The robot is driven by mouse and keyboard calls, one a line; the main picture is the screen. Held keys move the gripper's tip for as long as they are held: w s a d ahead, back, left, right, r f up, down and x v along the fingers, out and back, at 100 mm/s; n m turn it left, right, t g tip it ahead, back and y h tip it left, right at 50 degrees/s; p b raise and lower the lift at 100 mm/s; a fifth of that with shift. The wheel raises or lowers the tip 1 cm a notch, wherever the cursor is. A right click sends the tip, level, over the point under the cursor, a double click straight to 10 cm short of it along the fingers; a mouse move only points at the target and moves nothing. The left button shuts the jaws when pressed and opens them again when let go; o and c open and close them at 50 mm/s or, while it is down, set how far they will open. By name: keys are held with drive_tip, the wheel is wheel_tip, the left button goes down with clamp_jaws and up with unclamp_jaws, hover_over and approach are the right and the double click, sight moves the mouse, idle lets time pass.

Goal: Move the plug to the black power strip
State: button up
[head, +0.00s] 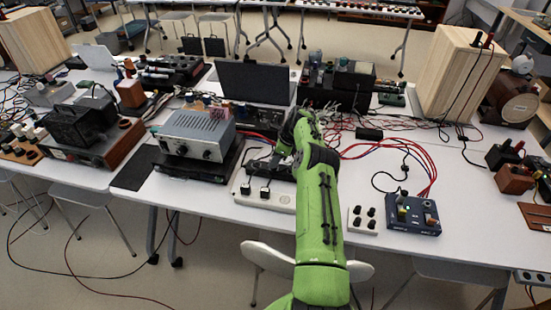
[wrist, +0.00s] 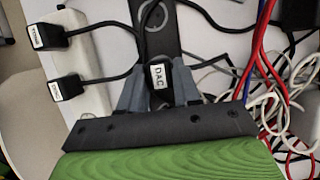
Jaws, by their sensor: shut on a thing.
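My gripper (wrist: 157,84) is shut on a black plug (wrist: 157,76) with a white label that seems to read DAC. The plug sits between the two grey fingers, with a black cable running up from it. A dark strip (wrist: 168,38), which looks like the black power strip, lies just beyond the plug in the wrist view; I cannot tell whether they touch. In the head view my green arm hides the fingers and the held plug. A white power strip (head: 283,201) lies near the table's front edge with two black plugs in it; it also shows in the wrist view (wrist: 92,98).
The two labelled plugs (wrist: 50,37) in the white strip and their cables are close to my gripper. Tangled white, red and blue cables (wrist: 285,95) lie to its right. A grey instrument (head: 197,133) stands left, and a blue box (head: 413,214) right.

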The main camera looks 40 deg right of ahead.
drive_tip(key=shift+f+b, duration=0.45)
drive_tip(key=shift+f, duration=0.3)
drive_tip(key=o, duration=1.1)
drive_tip(key=shift+o, duration=0.2)
drive_tip(key=shift+r, duration=0.1)
drive_tip(key=shift+r+p, duration=2.3)
drive_tip(key=shift+r, duration=1.5)
